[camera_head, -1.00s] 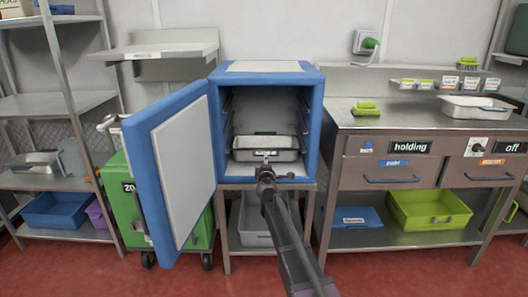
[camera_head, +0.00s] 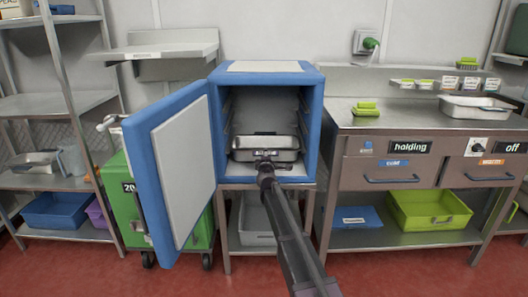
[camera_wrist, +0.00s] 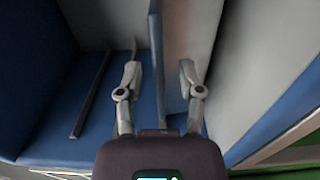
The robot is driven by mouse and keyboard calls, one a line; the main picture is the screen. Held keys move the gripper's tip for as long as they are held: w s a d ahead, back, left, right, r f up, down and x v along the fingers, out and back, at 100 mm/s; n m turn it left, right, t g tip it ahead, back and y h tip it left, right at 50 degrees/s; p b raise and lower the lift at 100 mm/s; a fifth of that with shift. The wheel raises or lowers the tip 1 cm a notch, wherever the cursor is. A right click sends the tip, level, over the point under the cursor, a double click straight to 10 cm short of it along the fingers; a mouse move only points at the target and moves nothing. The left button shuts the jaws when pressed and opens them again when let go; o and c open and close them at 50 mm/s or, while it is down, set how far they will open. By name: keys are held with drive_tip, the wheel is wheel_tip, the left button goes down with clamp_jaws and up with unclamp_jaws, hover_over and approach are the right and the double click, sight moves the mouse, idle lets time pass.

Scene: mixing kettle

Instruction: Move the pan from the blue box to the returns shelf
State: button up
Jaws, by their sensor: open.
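The pan (camera_head: 265,142) is a shallow steel tray inside the open blue box (camera_head: 313,120), low down. My gripper (camera_head: 265,158) is at the box opening, in front of the pan, and hides part of its front. In the wrist view the two fingers (camera_wrist: 159,78) are apart, with a thin grey-blue upright edge between them. I cannot tell whether that edge is part of the pan or whether the fingers touch it. A steel wall shelf (camera_head: 165,50) with a small unreadable label hangs left of the box. I cannot tell whether it is the returns shelf.
The box door (camera_head: 178,170) stands wide open to the left, before a green cart (camera_head: 140,205). A steel counter (camera_head: 420,118) with drawers is on the right. A steel rack (camera_head: 60,105) stands far left. The wall shelf's top looks clear.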

clamp_jaws()
drive_tip(key=shift+s, duration=0.1)
drive_tip(key=shift+s+r+p, duration=0.2)
drive_tip(key=shift+r+p, duration=0.05)
drive_tip(key=shift+p, duration=0.05)
drive_tip(key=shift+s, duration=0.1)
drive_tip(key=s, duration=2.5)
drive_tip(key=shift+s, duration=0.2)
idle(0.6)
